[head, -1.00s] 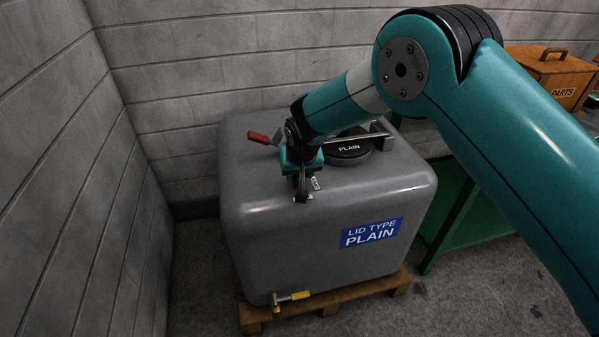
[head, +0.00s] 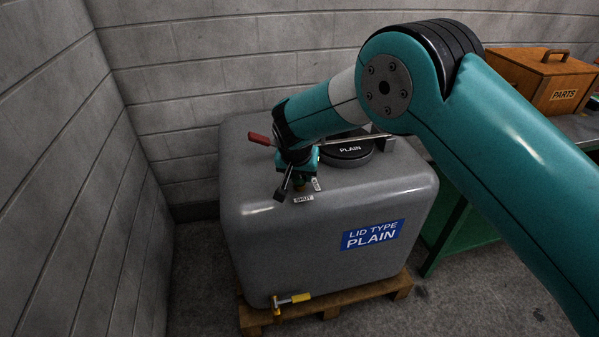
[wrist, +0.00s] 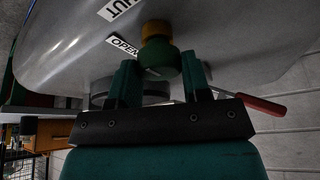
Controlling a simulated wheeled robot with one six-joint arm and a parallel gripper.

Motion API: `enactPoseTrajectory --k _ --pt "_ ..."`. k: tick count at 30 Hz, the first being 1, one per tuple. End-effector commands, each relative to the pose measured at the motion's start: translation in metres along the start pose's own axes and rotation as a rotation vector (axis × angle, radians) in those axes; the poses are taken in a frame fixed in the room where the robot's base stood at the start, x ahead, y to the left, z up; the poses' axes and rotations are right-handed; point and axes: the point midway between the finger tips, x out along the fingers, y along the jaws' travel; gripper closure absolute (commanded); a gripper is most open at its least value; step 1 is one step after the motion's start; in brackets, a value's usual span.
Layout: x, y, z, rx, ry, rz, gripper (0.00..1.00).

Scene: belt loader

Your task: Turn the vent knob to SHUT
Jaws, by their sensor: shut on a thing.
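The vent knob is on top of the grey tank near its front edge. In the wrist view the green knob (wrist: 160,62) sits on a yellow collar (wrist: 157,29). My gripper (wrist: 160,74) has one finger on each side of the knob and is shut on it. The OPEN label (wrist: 123,46) and part of the SHUT label (wrist: 120,8) lie beside it. In the head view my gripper (head: 298,183) mostly hides the knob, and the SHUT label (head: 303,198) is in front. I cannot tell which label the knob points to.
The grey tank (head: 250,215) stands on a wooden pallet (head: 340,302). A black PLAIN lid (head: 349,149) and a red-handled lever (head: 262,139) are on top, close to my wrist. A yellow-handled tap (head: 293,299) is low in front. A PARTS box (head: 543,82) stands at right.

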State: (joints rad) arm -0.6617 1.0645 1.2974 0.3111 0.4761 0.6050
Motion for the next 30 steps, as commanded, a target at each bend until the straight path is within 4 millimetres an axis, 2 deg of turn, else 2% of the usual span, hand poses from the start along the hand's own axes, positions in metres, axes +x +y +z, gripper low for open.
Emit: enactPoseTrajectory --k 4,5,8,16,20,23,30 --pt "0.000 0.000 0.000 0.000 0.000 0.000 0.80" --pt "0.000 0.000 0.000 0.000 0.000 0.000 0.54" --pt "0.000 0.000 0.000 -0.001 0.000 0.000 0.33" --pt "0.000 0.000 0.000 -0.001 0.000 -0.001 0.33" --pt "-0.010 -0.001 -0.001 -0.001 0.001 -0.002 0.33" --pt "-0.026 -0.001 -0.001 -0.002 0.002 -0.003 0.33" --pt "-0.087 -0.001 0.000 -0.002 0.003 -0.004 0.33"
